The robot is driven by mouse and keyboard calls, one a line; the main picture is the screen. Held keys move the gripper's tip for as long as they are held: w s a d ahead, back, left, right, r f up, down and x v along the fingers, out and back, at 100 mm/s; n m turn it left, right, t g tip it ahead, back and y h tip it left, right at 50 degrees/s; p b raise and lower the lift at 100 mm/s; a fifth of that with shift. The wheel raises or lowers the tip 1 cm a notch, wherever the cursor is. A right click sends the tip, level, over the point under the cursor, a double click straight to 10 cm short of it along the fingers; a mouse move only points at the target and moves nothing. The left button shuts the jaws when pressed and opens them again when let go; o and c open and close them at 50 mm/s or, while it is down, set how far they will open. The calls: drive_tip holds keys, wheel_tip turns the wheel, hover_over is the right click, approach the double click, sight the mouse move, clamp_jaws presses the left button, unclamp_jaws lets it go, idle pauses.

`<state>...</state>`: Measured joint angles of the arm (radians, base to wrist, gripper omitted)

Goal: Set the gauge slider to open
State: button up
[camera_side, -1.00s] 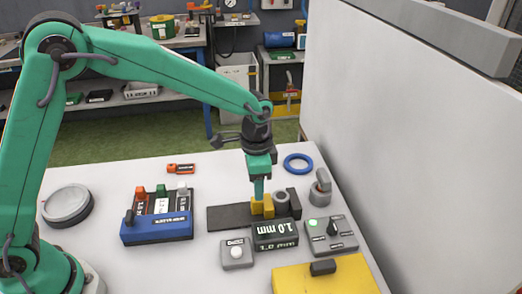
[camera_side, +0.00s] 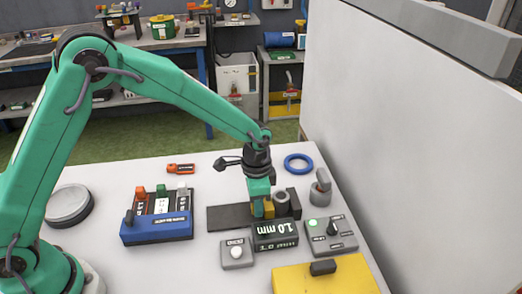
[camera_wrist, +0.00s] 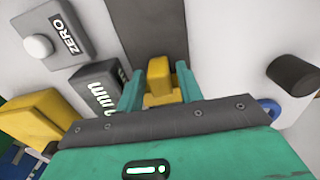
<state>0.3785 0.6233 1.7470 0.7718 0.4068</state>
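The gauge has a dark flat rail (camera_side: 228,217) with a yellow slider (camera_side: 269,209) near its right part, beside a grey ring (camera_side: 281,198) and a dark end block (camera_side: 293,202). Its display (camera_side: 275,236) reads 1.0 mm. My gripper (camera_side: 259,207) is low over the slider and partly hides it. In the wrist view, the two green fingers of my gripper (camera_wrist: 160,84) stand on either side of the yellow slider (camera_wrist: 159,70), with narrow gaps showing. The gripper looks open. The slider's lower part is hidden by the gripper body.
A grey ZERO button box (camera_side: 237,253) and a dial box (camera_side: 331,236) stand near the display. A yellow box (camera_side: 340,277) is in front. A blue rack (camera_side: 156,229) stands left, a blue ring (camera_side: 298,163) behind. A white wall (camera_side: 420,150) bounds the right.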

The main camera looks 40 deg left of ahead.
clamp_jaws()
drive_tip(key=shift+s+a, duration=3)
drive_tip(key=shift+a, duration=0.05)
drive_tip(key=shift+o, duration=1.3)
unclamp_jaws()
drive_tip(key=shift+r, duration=0.15)
